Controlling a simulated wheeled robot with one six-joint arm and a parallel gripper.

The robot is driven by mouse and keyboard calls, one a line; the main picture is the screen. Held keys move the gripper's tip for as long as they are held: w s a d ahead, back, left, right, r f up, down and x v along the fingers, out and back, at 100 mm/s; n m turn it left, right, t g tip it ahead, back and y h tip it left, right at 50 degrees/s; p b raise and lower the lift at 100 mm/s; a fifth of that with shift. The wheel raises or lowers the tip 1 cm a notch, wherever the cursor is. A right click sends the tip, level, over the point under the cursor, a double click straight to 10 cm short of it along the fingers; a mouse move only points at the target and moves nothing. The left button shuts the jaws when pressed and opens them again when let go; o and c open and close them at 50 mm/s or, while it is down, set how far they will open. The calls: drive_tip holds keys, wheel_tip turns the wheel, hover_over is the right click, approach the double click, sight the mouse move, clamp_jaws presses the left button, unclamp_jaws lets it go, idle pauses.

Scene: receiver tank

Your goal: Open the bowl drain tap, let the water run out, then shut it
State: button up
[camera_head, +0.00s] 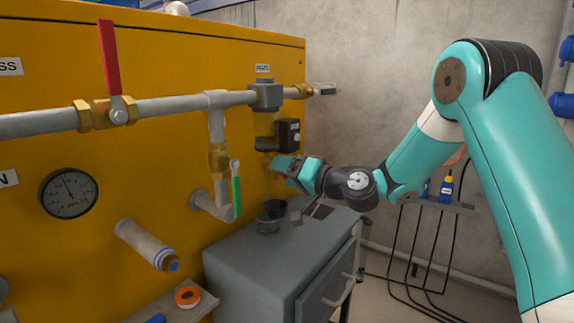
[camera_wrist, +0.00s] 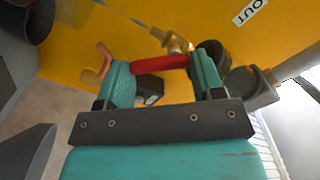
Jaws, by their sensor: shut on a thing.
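The filter bowl (camera_head: 265,124), with yellowish contents, hangs under a grey housing (camera_head: 265,95) on the pipe. My gripper (camera_head: 276,164) is just below the bowl and hides most of the drain tap in the head view. In the wrist view, my gripper (camera_wrist: 166,70) is shut on the red lever (camera_wrist: 162,64) of the brass drain tap (camera_wrist: 175,42). A thin pale blue line (camera_wrist: 125,17), which looks like running water, goes from the tap towards a dark cup (camera_wrist: 40,18). In the head view the dark cup (camera_head: 268,222) stands on the cabinet below. The water level is unclear.
A grey cabinet (camera_head: 255,268) stands under the tap. A red-handled valve (camera_head: 109,60) sits on the main pipe, and a green-handled valve (camera_head: 236,190) hangs left of my gripper. A black box (camera_head: 289,134) is beside the bowl. A gauge (camera_head: 68,193) is at left.

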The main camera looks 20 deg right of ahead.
drive_tip(key=shift+f+m+p, duration=0.15)
drive_tip(key=shift+m+p, duration=0.45)
drive_tip(key=shift+m, duration=0.6)
drive_tip(key=shift+s, duration=0.1)
drive_tip(key=o, duration=0.9)
drive_tip(key=shift+a, duration=0.1)
